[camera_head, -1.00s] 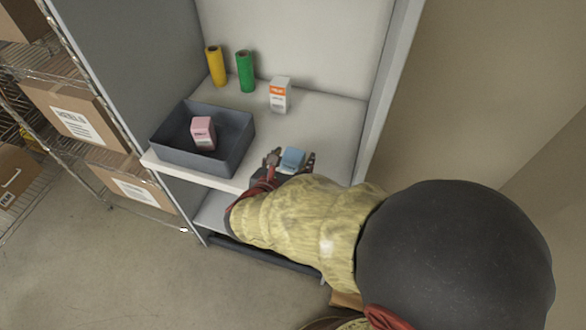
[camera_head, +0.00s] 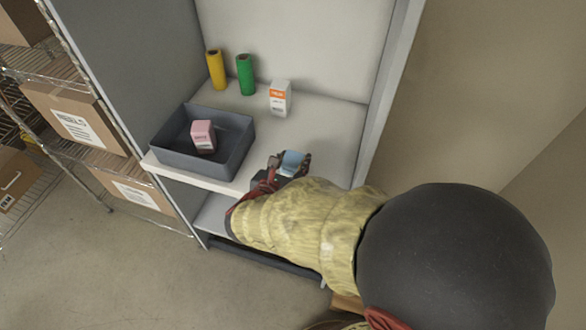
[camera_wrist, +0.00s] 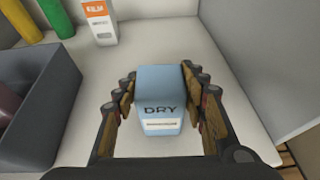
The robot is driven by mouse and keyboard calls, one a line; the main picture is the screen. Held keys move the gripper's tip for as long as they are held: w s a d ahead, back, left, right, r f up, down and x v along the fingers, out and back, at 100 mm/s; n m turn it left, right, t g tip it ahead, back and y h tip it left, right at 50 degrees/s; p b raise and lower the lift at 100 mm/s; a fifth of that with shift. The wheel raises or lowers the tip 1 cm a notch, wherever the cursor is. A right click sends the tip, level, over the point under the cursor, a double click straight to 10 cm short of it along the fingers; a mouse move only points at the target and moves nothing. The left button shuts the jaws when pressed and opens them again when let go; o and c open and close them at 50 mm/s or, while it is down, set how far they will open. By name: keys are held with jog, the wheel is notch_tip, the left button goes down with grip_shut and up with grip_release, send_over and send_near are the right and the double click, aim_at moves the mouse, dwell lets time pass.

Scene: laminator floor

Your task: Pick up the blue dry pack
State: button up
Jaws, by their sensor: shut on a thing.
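The blue dry pack (camera_head: 292,162) is a small light-blue box at the front right of the white shelf. In the wrist view the pack (camera_wrist: 160,97) shows the word DRY and a white label strip. My gripper (camera_head: 289,160) has a finger on each side of the pack and is shut on it; it also shows in the wrist view (camera_wrist: 157,92). The pack looks upright. I cannot tell whether its base still touches the shelf.
A dark grey bin (camera_head: 180,165) with a pink box (camera_head: 203,136) stands to the left. A yellow roll (camera_head: 216,70), a green roll (camera_head: 245,75) and a white-orange film box (camera_head: 280,99) stand behind. The cabinet's side wall (camera_head: 384,90) is close on the right.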

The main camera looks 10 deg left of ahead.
jog(key=c, duration=0.3)
jog(key=shift+r, duration=0.1)
